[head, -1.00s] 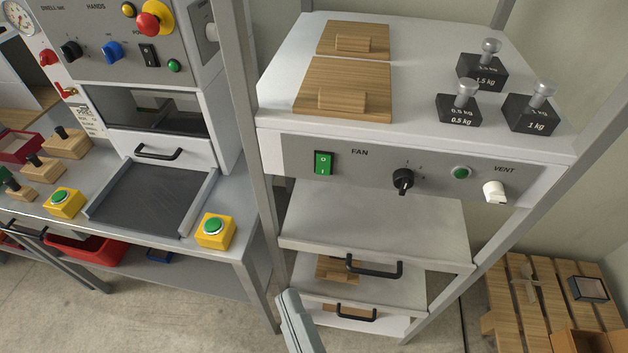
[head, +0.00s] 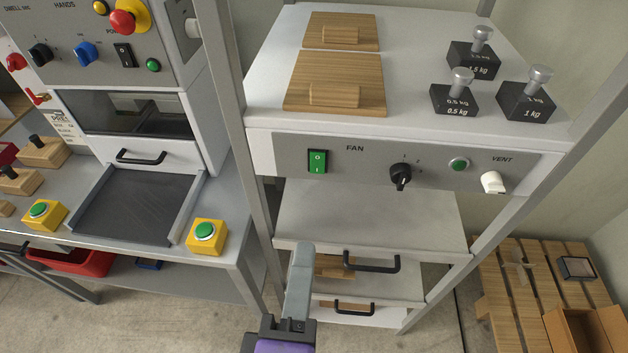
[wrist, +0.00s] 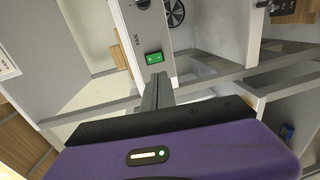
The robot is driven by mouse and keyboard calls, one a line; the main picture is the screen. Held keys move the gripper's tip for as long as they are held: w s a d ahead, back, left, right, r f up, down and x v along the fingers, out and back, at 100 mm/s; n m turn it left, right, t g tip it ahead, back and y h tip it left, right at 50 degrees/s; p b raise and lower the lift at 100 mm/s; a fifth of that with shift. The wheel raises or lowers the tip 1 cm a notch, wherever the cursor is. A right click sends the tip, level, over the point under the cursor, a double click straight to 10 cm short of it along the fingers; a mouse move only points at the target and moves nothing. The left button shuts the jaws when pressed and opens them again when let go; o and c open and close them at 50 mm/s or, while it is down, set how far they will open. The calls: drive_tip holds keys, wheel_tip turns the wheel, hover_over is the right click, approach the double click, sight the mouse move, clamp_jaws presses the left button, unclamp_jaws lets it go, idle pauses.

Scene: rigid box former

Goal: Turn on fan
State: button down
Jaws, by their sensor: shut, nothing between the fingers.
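The fan panel (head: 375,180) is a grey strip on the front of the white cabinet. At its left, by the word FAN, is a green rocker switch (head: 318,161), which also shows in the wrist view (wrist: 155,58). A black rotary knob (head: 400,176) sits right of it, then a small green round light or button (head: 458,164) and a white VENT knob (head: 492,182). My gripper (head: 302,248) is shut and empty, below the switch and apart from it in the head view. In the wrist view the fingers (wrist: 157,78) point toward the switch.
Wooden lids (head: 338,85) and several black weights (head: 525,98) are on the cabinet top. Drawers with black handles (head: 371,264) are below the panel. A grey post (head: 232,110) stands left of the switch. The press bench (head: 235,243) is at left, a pallet (head: 500,290) at right.

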sight(317, 172)
drive_tip(key=w+p, duration=0.1)
drive_tip(key=w, duration=0.3)
drive_tip(key=w+f, duration=0.1)
drive_tip(key=w, duration=0.3)
drive_tip(key=w+p, duration=0.1)
drive_tip(key=w, duration=0.4)
drive_tip(key=shift+w+d+f+p, duration=0.1)
drive_tip(key=shift+d+f+p, duration=0.15)
drive_tip(key=shift+p, duration=0.1)
drive_tip(key=shift+w+f, duration=0.1)
drive_tip(key=shift+w, duration=0.25)
drive_tip(key=shift+w+f+b, duration=0.2)
drive_tip(key=shift+f+b, duration=0.05)
drive_tip(key=shift+b, duration=0.45)
drive_tip(key=shift+r, duration=0.15)
drive_tip(key=shift+s, duration=0.1)
